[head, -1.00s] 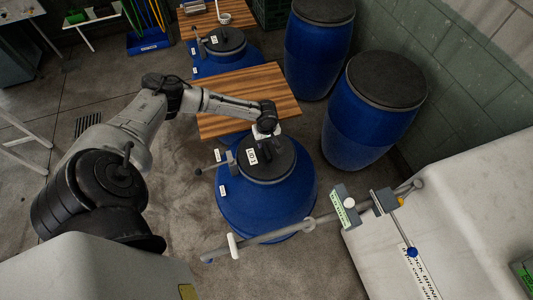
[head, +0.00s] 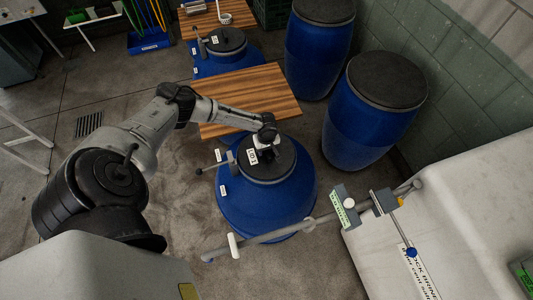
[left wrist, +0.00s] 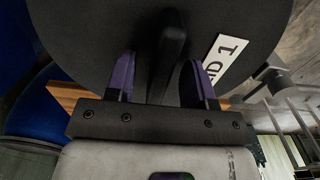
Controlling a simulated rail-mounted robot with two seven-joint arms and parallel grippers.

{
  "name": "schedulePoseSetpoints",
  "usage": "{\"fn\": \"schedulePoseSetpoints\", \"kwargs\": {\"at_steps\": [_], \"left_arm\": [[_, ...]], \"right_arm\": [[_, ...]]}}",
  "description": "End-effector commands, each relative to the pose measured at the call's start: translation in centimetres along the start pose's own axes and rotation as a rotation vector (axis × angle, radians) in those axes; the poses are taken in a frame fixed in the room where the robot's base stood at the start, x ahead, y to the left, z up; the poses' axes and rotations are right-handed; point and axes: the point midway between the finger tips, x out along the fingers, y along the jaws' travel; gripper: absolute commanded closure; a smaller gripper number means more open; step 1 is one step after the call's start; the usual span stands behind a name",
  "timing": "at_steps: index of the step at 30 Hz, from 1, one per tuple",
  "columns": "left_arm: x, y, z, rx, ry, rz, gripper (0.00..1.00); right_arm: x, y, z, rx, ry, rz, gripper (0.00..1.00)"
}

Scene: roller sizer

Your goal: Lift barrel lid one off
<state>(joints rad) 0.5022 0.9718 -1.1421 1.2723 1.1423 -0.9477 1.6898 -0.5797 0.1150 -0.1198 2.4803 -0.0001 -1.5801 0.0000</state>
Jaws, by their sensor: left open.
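Barrel lid one (head: 284,164) is a dark round lid on top of the nearest blue barrel (head: 265,208). A white label is on it, and in the left wrist view the lid (left wrist: 85,38) fills the upper part, its label ending in "ID 1". A dark upright handle (left wrist: 172,45) stands up from the lid. My left gripper (head: 268,138) is over the far part of the lid. In the left wrist view its two purple fingers (left wrist: 157,80) are apart, one on each side of the handle, with gaps visible. My right gripper is not in view.
A wooden board (head: 250,95) lies just behind the barrel. A second lidded blue barrel (head: 235,64) stands beyond it. Two tall blue drums (head: 365,135) (head: 315,60) stand at the right by the wall. A grey pole (head: 280,231) crosses in front of the barrel, beside a white tank (head: 460,215).

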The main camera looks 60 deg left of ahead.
Motion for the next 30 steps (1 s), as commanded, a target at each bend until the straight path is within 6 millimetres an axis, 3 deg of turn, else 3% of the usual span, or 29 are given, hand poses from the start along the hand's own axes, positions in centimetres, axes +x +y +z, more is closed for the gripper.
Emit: {"fn": "schedulePoseSetpoints", "kwargs": {"at_steps": [23, 30], "left_arm": [[0.49, -0.02, -0.01, 0.0, 0.0, 0.0, 0.51], [0.49, -0.02, 0.0, 0.0, 0.0, 0.0, 0.73]], "right_arm": [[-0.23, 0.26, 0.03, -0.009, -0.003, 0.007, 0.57], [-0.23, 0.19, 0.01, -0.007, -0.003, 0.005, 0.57]]}}
